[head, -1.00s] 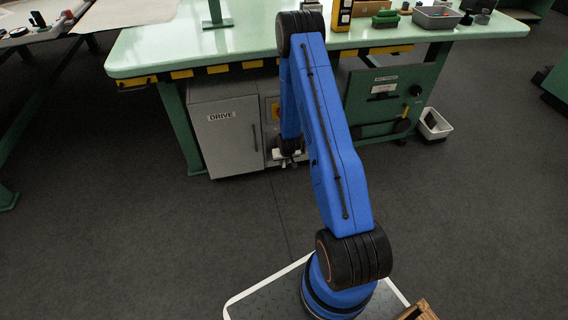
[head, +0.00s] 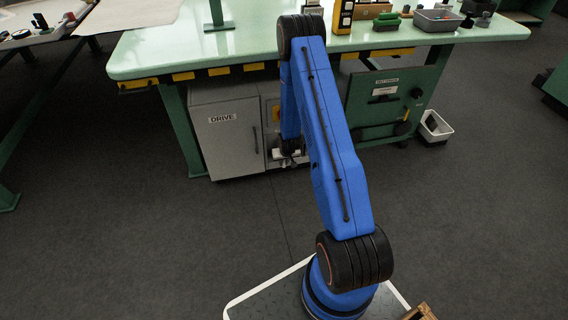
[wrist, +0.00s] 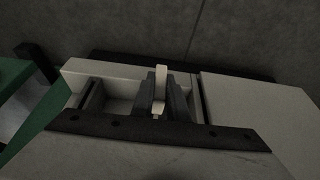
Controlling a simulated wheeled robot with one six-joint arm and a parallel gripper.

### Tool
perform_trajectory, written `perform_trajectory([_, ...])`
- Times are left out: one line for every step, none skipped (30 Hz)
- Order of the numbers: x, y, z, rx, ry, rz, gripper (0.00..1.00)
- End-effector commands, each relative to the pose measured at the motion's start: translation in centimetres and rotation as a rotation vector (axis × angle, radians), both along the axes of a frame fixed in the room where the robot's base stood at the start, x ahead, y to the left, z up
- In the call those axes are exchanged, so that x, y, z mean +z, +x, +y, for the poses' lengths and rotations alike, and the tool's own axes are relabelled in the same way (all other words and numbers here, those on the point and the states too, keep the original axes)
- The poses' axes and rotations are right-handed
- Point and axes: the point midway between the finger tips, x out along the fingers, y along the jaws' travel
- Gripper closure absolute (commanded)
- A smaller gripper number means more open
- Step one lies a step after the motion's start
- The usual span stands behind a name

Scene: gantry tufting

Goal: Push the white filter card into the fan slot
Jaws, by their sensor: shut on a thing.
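In the wrist view, the dark fingers of my gripper (wrist: 160,96) are shut on the white filter card (wrist: 161,76). The card shows as a narrow pale strip standing between the fingers. The fingers are over a pale, open-topped housing with a recess (wrist: 118,100) just left of them. I cannot tell how deep the card sits or make out the fan slot. In the head view, my gripper (head: 287,158) is low in front of the bench, beside the grey DRIVE cabinet (head: 226,138). My arm hides part of this area.
The green bench top (head: 245,42) overhangs the cabinet. A green panel with a black knob (head: 417,93) is to the right of my arm.

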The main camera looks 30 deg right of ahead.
Motion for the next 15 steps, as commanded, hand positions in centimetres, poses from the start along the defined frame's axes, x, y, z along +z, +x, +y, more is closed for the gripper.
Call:
perform_trajectory([-0.01, 0.09, -0.02, 0.000, 0.000, 0.000, 1.00])
perform_trajectory([0.00, 0.12, -0.04, 0.000, 0.000, 0.000, 1.00])
perform_trajectory([-0.01, 0.18, -0.05, 0.000, 0.000, 0.000, 1.00])
perform_trajectory([-0.01, 0.21, -0.06, 0.000, 0.000, 0.000, 1.00])
perform_trajectory([-0.01, 0.25, -0.07, 0.000, 0.000, 0.001, 1.00])
perform_trajectory([-0.01, 0.32, -0.09, 0.000, 0.000, 0.001, 1.00])
perform_trajectory([-0.01, 0.35, -0.10, 0.000, 0.000, 0.001, 1.00])
perform_trajectory([-0.02, 0.39, -0.11, 0.000, 0.000, 0.001, 1.00])
perform_trajectory([-0.02, 0.46, -0.13, 0.000, 0.000, 0.001, 1.00])
perform_trajectory([-0.01, 0.50, -0.14, 0.000, 0.000, 0.001, 1.00])
perform_trajectory([-0.01, 0.55, -0.16, 0.000, 0.000, 0.001, 1.00])
perform_trajectory([-0.02, 0.61, -0.18, 0.000, 0.000, 0.001, 1.00])
perform_trajectory([-0.01, 0.66, -0.19, 0.000, 0.000, 0.001, 1.00])
perform_trajectory([-0.01, 0.71, -0.20, 0.000, 0.000, 0.001, 1.00])
perform_trajectory([-0.01, 0.78, -0.23, 0.000, 0.000, 0.001, 1.00])
